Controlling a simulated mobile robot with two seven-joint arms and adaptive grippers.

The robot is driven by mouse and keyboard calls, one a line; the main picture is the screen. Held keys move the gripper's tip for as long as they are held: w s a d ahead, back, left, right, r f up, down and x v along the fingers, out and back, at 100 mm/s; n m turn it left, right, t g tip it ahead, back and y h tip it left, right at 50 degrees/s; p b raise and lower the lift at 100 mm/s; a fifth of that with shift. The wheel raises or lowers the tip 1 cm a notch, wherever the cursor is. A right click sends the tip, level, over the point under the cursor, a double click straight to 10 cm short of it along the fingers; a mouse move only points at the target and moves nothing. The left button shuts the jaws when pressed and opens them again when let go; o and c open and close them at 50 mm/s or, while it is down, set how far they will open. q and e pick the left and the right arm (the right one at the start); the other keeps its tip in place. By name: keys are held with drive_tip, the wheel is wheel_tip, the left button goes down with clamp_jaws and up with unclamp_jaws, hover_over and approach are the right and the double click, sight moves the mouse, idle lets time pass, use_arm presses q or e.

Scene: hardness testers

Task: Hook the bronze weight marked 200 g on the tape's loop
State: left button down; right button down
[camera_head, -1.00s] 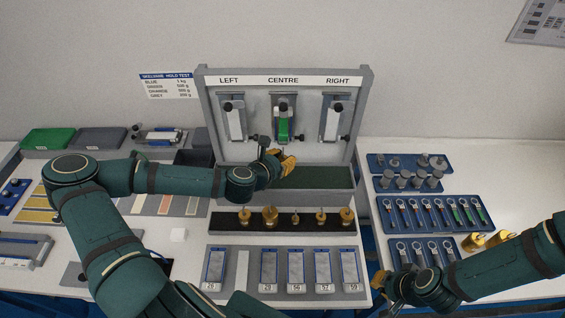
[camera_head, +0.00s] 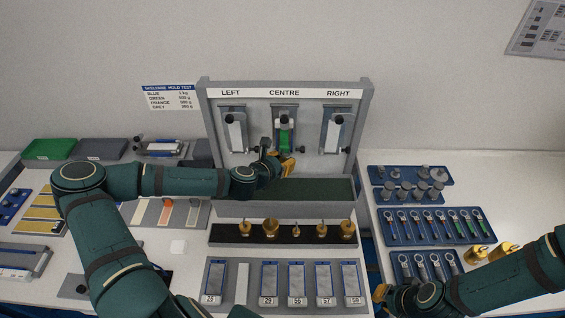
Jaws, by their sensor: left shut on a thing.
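A green strip of tape (camera_head: 284,137) hangs from the clamp under the CENTRE label on the upright board. Its lower end and any loop are too small to make out. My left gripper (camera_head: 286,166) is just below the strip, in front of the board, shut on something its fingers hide. Several bronze weights (camera_head: 270,230) stand upright in a row on a dark-topped rail below the gripper. Their markings cannot be read. My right gripper (camera_head: 382,294) is low at the right, by the table's front edge. Its fingers are too small to judge.
Clamps under LEFT (camera_head: 236,132) and RIGHT (camera_head: 333,132) flank the centre one. A grey tray (camera_head: 229,300) of numbered plates lies in front. Blue racks (camera_head: 443,243) of hooks and grey weights stand at the right, with brass cylinders (camera_head: 477,255) beside them.

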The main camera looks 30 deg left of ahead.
use_arm(q)
drive_tip(key=shift+w+r, duration=0.4)
drive_tip(key=shift+r, duration=0.05)
idle(0.6)
drive_tip(key=shift+d, duration=0.1)
drive_tip(key=c, duration=0.7)
unclamp_jaws()
drive_tip(key=shift+w+d, duration=0.1)
drive_tip(key=shift+c, duration=0.2)
drive_tip(key=shift+f, duration=0.15)
